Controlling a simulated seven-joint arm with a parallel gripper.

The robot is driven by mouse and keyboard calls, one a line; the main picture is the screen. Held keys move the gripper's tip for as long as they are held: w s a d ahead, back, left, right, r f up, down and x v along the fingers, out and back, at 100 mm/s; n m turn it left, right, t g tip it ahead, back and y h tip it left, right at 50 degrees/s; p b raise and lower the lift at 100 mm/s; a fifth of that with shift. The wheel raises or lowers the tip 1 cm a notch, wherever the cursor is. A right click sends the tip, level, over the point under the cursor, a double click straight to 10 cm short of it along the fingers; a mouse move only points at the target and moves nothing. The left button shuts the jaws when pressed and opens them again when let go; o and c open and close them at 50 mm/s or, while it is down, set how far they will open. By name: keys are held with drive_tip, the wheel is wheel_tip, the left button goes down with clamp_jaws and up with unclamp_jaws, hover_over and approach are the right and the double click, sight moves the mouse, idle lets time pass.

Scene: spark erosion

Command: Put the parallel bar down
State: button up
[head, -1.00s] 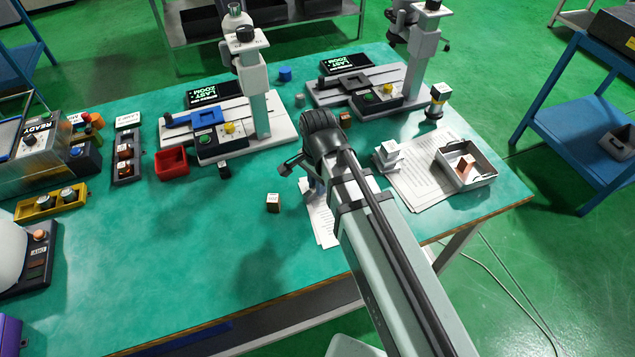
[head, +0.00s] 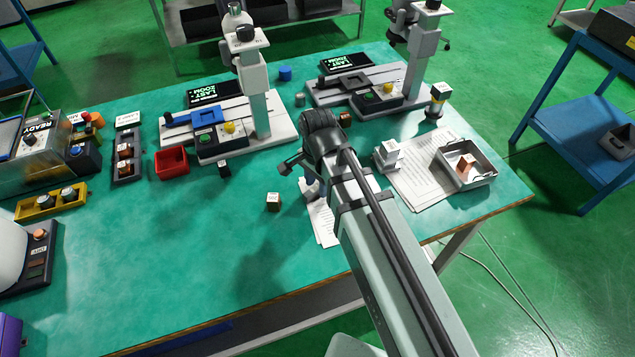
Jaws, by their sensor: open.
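My arm reaches in from the lower right, and its dark wrist covers much of my gripper (head: 312,188). The part of the gripper that shows is beside the loose papers (head: 322,222) on the green table (head: 190,250). The jaws are open. I cannot make out a parallel bar for certain; it may be hidden behind the wrist. A small cube (head: 273,203) with a pale top stands on the table left of the gripper, apart from it.
Two measuring stands (head: 265,120) (head: 395,85) are behind the gripper. A red bin (head: 172,162) and small dark block (head: 224,170) lie left. The table's front left is clear.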

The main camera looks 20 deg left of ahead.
sight(318, 186)
wheel_tip(318, 186, up, 12)
idle(0.7)
idle(0.4)
